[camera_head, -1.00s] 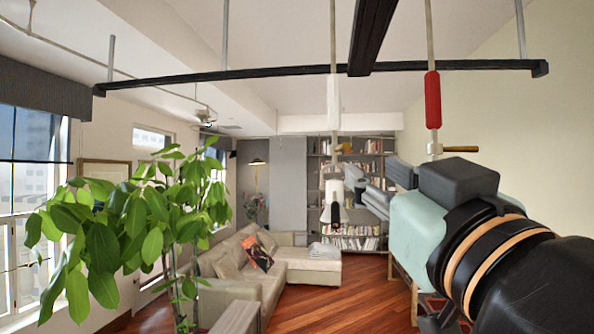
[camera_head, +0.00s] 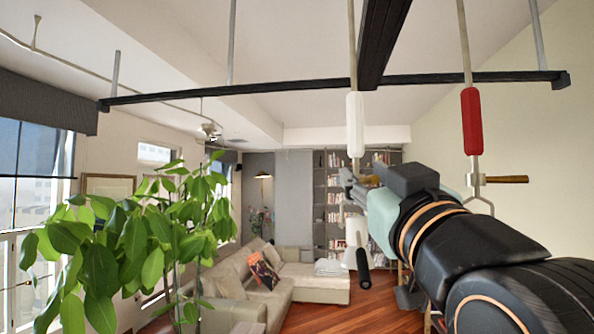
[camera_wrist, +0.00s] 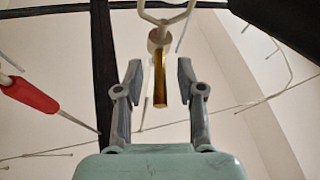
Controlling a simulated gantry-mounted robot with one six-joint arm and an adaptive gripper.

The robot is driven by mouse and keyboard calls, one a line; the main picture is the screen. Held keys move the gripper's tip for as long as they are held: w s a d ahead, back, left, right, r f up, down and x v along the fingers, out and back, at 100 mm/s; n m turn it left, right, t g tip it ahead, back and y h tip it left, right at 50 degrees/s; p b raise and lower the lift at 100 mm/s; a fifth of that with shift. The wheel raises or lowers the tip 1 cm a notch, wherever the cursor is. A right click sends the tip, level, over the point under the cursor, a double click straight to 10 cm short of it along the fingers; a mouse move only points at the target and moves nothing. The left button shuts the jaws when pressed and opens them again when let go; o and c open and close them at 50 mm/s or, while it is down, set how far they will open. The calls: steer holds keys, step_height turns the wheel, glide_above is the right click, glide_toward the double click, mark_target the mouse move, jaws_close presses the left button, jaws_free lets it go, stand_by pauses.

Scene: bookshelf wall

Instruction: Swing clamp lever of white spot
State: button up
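The white spot hangs from a rod with a white sleeve (camera_head: 355,125); its white lamp head (camera_head: 356,236) with a dark cylinder hangs below my gripper. The clamp lever (camera_wrist: 160,78) is a short amber-brown rod on a pale round hub. In the wrist view it lies between my two grey fingers (camera_wrist: 160,82). My gripper is open around the lever, with a gap visible on each side. In the head view my gripper (camera_head: 350,188) is at the rod below the white sleeve, and the lever is mostly hidden by my arm.
A red-sleeved rod (camera_head: 472,120) with its own wooden lever (camera_head: 505,179) hangs to the right, close to my arm. A black ceiling bar (camera_head: 260,88) runs overhead. A leafy plant (camera_head: 150,235) stands left; a sofa (camera_head: 300,280) is behind.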

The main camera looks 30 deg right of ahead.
jaws_close()
